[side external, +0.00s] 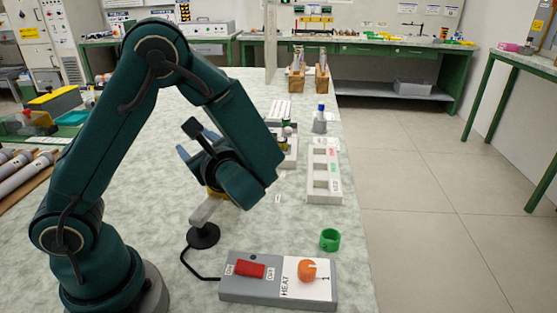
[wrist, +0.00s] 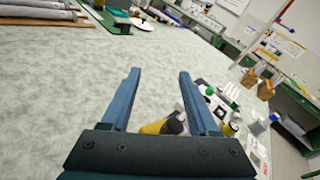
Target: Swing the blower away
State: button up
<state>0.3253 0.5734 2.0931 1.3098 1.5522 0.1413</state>
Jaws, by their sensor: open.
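The blower seems to be the fixture with a round black foot (side external: 203,236), a pale grey arm (side external: 206,211) and a yellow part (side external: 215,194) that is mostly hidden behind my arm. In the wrist view a yellow and black piece (wrist: 153,127), probably the same blower, shows low between my fingers, close to the right one. My gripper (wrist: 159,72) is open, with its blue fingers wide apart and nothing between their tips. In the side external view my gripper (side external: 184,155) is above and behind the foot, partly covered by my wrist.
A control box (side external: 235,289) with a red switch (side external: 250,270) and an orange HEAT knob (side external: 307,270) stands in front. A green ring (side external: 330,239) lies behind it. A white slotted rack (side external: 324,193) and a blue-capped bottle (side external: 320,122) stand at right. Rods (side external: 22,170) lie at far left.

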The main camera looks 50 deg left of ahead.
jog(key=s+d+n+h, duration=0.8)
jog(key=s+n+h, duration=0.2)
jog(key=n+h, duration=0.15)
jog(key=w+d+r+n+h, duration=0.4)
jog(key=w+d+r+n, duration=0.2)
jog(key=d+n, duration=0.5)
jog(key=shift+r+n+g, duration=0.3)
jog(key=shift+r+n, duration=0.25)
jog(key=shift+n, duration=0.2)
dwell(0.3)
jog(key=shift+h, duration=0.25)
